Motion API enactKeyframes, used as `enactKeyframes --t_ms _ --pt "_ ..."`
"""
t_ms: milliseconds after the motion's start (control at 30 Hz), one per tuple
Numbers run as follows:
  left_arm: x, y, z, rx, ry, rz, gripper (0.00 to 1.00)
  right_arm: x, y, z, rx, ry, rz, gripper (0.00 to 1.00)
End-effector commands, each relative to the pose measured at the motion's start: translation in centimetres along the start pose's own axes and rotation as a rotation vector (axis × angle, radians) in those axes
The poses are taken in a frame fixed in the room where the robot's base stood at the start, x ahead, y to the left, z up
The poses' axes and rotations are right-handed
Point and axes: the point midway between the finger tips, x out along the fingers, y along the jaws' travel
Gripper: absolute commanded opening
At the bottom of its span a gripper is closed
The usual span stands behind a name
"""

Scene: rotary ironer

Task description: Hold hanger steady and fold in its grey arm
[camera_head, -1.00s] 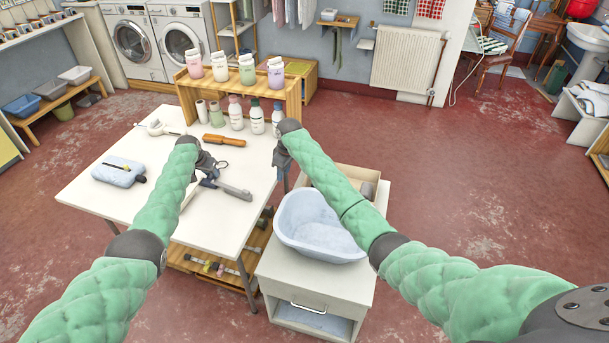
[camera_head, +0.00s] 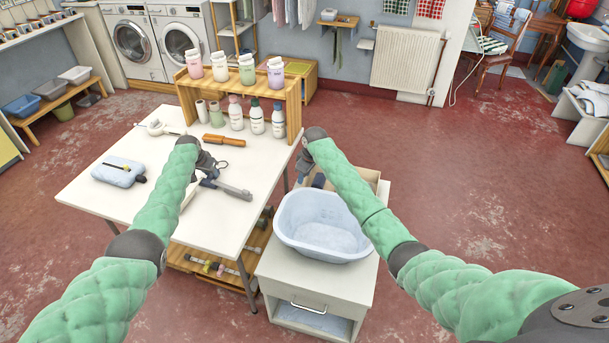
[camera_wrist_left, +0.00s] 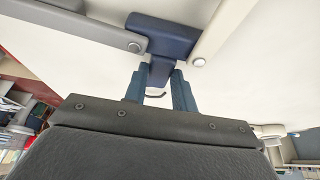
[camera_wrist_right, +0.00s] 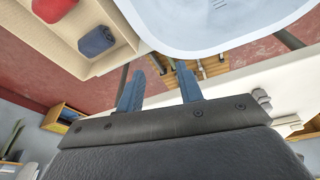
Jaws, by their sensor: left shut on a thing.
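The hanger has a navy hub (camera_wrist_left: 160,38), a grey arm (camera_wrist_left: 75,27) spread out to the left and a cream arm (camera_wrist_left: 226,32) slanting up to the right in the left wrist view. In the head view its grey arm (camera_head: 234,191) points right over the white table; the cream arm is mostly hidden behind my left arm. My left gripper (camera_wrist_left: 160,80) is shut on the hub's stem; it also shows in the head view (camera_head: 208,172). My right gripper (camera_wrist_right: 162,75) is open and empty, right of the hanger, near the pale blue basin (camera_head: 322,250).
The basin and an open box (camera_wrist_right: 62,50) with red and navy rolls stand on a cabinet (camera_head: 272,268) right of the table (camera_head: 90,195). An orange-handled brush (camera_head: 224,140), a light blue pouch (camera_head: 118,172) and a bottle shelf (camera_head: 293,108) are on the table.

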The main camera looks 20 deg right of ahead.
Motion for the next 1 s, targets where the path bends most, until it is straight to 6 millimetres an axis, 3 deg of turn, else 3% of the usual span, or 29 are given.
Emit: enactKeyframes --t_ms 33,200,500,700,800,1000 --pt "0.0 0.0 0.0 0.000 0.000 0.000 0.00 0.0 0.0 0.0 0.000 0.000 0.000 0.30" --pt "0.0 0.0 0.0 0.000 0.000 0.000 0.00 -1.4 0.7 -1.2 -0.003 0.015 0.011 0.00" --pt "0.0 0.0 0.0 0.000 0.000 0.000 0.00 -7.2 2.2 -8.9 -0.012 0.097 0.016 0.00" --pt "0.0 0.0 0.0 0.000 0.000 0.000 0.00 -8.2 0.5 -13.1 -0.005 0.137 -0.158 0.00" --pt "0.0 0.0 0.0 0.000 0.000 0.000 0.00 -7.5 -1.1 -13.8 -0.017 0.145 -0.274 0.00" --pt "0.0 0.0 0.0 0.000 0.000 0.000 0.00 -5.5 -3.8 -12.7 -0.050 0.154 -0.473 0.00"
